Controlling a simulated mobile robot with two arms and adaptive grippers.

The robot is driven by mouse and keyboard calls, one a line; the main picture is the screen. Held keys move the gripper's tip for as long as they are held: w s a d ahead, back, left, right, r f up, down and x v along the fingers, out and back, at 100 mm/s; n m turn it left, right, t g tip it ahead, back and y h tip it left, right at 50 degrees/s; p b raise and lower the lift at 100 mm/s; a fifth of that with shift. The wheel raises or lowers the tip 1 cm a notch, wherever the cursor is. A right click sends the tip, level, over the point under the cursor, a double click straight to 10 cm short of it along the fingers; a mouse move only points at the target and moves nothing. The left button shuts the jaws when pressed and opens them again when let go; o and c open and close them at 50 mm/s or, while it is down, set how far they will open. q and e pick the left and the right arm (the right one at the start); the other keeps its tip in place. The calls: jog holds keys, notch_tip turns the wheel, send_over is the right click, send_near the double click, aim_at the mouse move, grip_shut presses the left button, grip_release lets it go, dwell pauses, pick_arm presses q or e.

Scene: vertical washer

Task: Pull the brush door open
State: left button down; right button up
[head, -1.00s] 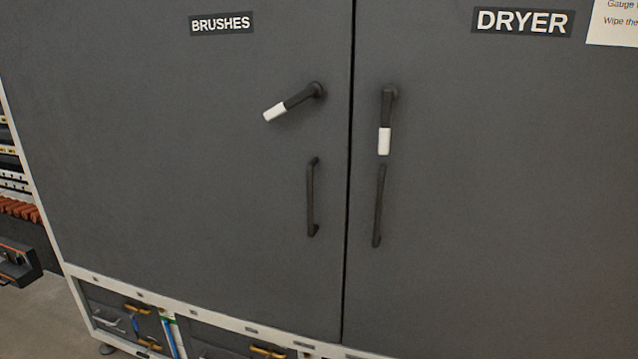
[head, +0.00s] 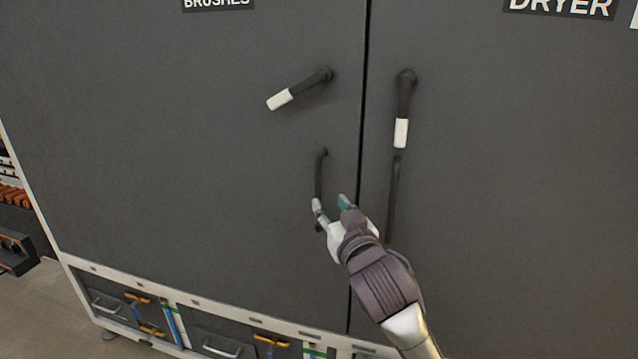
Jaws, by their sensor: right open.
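The dark grey brush door (head: 180,150) fills the left of the head view, under a partly cut-off "BRUSHES" label (head: 218,4). It looks closed against the dryer door. Its latch lever (head: 299,88), black with a white tip, is turned down to the left. Below it is the black vertical pull handle (head: 320,172). My right gripper (head: 330,204) is open in front of the lower part of this handle, which its fingers partly hide. I cannot tell whether they touch it. My left gripper is not in view.
The dryer door (head: 520,190) is at the right. Its lever (head: 403,108) hangs straight down above its own pull handle (head: 394,195), close to my right gripper. Drawers (head: 215,343) with metal handles lie below the doors. A dark ledge (head: 16,252) sticks out at far left.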

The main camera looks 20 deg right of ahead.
aim_at(319, 188)
jog(key=w+p, duration=0.1)
jog(key=w, duration=0.8)
grip_shut()
